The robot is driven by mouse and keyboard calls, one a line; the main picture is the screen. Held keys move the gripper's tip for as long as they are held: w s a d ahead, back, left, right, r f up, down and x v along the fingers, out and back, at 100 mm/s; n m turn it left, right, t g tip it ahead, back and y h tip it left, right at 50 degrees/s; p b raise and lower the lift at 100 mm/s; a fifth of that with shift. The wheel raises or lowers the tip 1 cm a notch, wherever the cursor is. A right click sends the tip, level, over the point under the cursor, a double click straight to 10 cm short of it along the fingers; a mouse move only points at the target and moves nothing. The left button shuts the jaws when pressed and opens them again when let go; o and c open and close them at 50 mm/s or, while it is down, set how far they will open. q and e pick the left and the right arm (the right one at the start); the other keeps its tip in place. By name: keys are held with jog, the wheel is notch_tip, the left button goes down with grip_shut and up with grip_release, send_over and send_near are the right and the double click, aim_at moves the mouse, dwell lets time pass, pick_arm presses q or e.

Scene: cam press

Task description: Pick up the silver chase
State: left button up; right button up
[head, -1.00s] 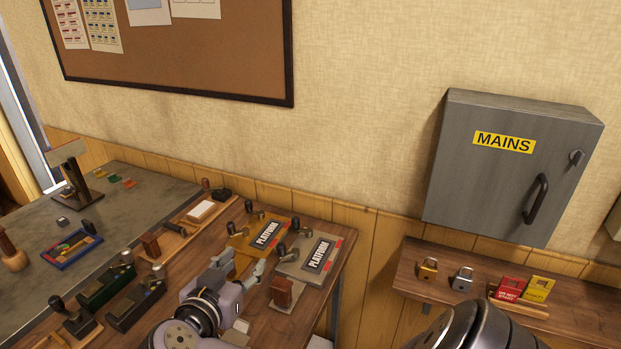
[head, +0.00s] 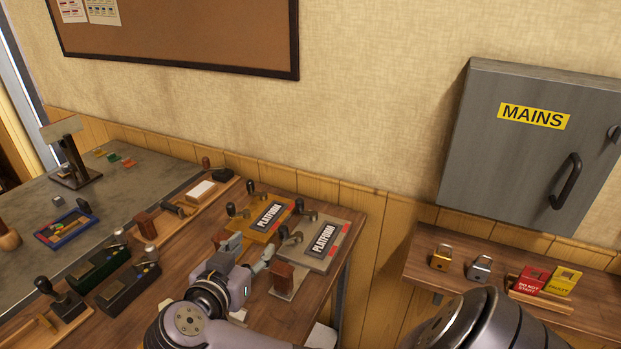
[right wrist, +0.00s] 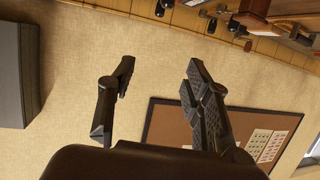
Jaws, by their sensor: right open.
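The silver chase (head: 318,262) is a flat grey frame holding a dark plate lettered PLATFORM. It lies on the wooden bench near its right end, in the head view. My right gripper (head: 247,247) is in front and to the left of it in the picture, fingers apart and empty; its height above the bench is hard to judge. The right wrist view shows the two fingers (right wrist: 158,82) spread, with the wall behind and nothing between them. My left gripper is not in view.
A brass-coloured chase (head: 262,232) with a similar plate lies just left of the silver one. Dark-knobbed handles (head: 290,237) and a wooden block (head: 283,274) stand close by. A shelf with padlocks (head: 440,258) and a MAINS box (head: 530,150) are at right.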

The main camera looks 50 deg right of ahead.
jog(key=b, duration=0.4)
send_near(283, 227)
jog(key=shift+p+x, duration=0.4)
jog(key=shift+x, duration=3.55)
jog(key=shift+a, duration=0.1)
jog(key=shift+c, duration=0.2)
grip_shut()
